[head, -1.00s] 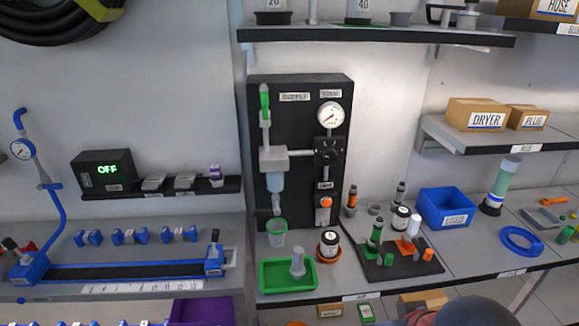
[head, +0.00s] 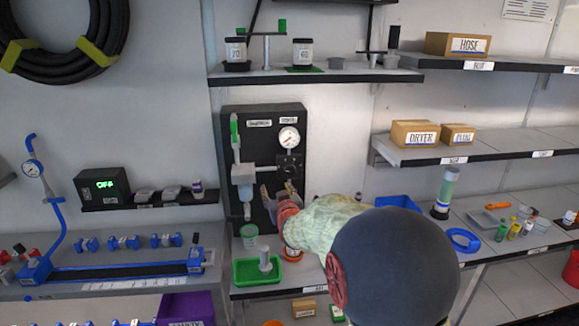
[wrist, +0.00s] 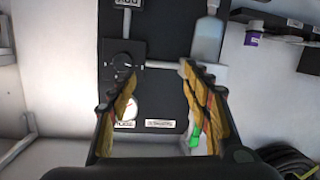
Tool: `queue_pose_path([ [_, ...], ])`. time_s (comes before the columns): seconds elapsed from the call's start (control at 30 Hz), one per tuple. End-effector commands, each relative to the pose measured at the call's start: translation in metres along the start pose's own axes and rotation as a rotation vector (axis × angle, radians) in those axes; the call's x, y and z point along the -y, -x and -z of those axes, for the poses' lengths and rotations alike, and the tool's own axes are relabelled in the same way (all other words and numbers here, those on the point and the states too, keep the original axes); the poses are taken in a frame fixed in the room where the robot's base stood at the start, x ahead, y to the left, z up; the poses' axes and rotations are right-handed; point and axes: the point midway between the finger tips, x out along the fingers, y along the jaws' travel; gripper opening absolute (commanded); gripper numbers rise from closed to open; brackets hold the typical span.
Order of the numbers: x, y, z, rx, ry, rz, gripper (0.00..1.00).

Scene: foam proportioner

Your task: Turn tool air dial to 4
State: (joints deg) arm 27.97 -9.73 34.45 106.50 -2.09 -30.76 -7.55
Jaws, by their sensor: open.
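The black panel (head: 262,118) carries a round white gauge (head: 289,138) at its upper right. Below the gauge sits a black block with the air dial (head: 290,166); its setting is too small to read. My gripper (head: 278,191) is in front of the panel, just below the dial, with its fingers apart and nothing between them. In the wrist view the panel appears upside down. There the dial (wrist: 122,62) is beside the left fingertip, and the gauge (wrist: 127,107) is partly hidden by the left finger. I cannot tell whether the finger touches the dial.
A clear bowl with a green-handled valve (head: 235,130) is left of the dial on the panel. My arm hides much of the bench. A shelf (head: 330,75) runs above the panel.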

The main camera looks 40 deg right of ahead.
Motion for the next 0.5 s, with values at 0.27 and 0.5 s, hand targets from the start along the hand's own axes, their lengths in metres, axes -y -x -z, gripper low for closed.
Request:
queue_pose_path([
  [0.27,-0.064,-0.037,-0.006,-0.153,0.017,-0.106,0.49],
  [0.5,-0.069,-0.061,-0.003,-0.167,0.020,-0.112,0.49],
])
